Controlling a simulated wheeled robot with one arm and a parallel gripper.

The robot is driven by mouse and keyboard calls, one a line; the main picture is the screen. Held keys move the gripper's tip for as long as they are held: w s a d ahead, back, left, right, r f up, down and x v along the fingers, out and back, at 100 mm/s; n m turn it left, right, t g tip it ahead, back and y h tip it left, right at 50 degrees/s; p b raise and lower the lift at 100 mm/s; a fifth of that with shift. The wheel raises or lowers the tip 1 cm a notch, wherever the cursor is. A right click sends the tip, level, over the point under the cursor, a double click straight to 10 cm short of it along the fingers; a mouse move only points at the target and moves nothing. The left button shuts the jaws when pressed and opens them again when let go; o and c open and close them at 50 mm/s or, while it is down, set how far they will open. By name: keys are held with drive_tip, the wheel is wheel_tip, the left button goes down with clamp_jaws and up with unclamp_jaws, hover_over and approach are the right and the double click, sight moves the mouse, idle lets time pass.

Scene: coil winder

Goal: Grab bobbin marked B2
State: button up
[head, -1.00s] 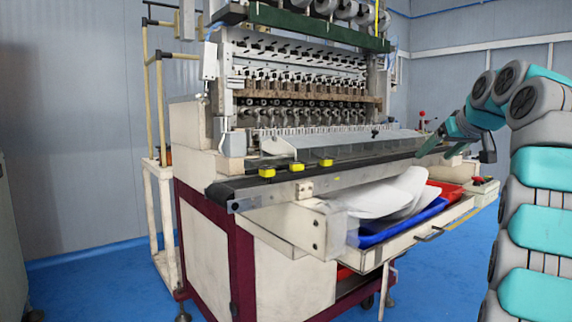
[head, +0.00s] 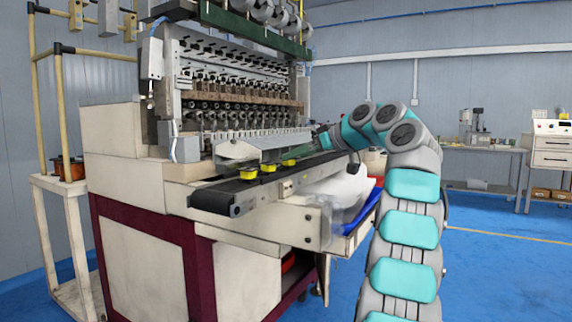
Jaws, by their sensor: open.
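Several yellow-flanged bobbins (head: 268,167) sit in a row on the dark conveyor belt (head: 215,192) at the front of the coil winder. No marking is legible on any of them, so I cannot tell which is B2. Copper-coloured spools (head: 68,170) stand on the pale side stand at the far left; their marks are also unreadable. My gripper (head: 338,153) is at the end of my bent arm, near the far right end of the conveyor. It is open, small in view, and appears empty. It is to the right of the yellow bobbins and apart from them.
The coil winder (head: 145,240) fills the left half. White sheets and a blue tray (head: 362,218) lie below the conveyor's right part. A workbench (head: 490,150) and a drawer cabinet (head: 552,150) stand at the back right. The blue floor (head: 500,260) on the right is clear.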

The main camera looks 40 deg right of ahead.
sight(294, 159)
drive_tip(key=x, duration=0.4)
drive_tip(key=shift+w+d+f, duration=0.2)
drive_tip(key=shift+d+f, duration=0.15)
drive_tip(key=shift+c, duration=0.3)
clamp_jaws()
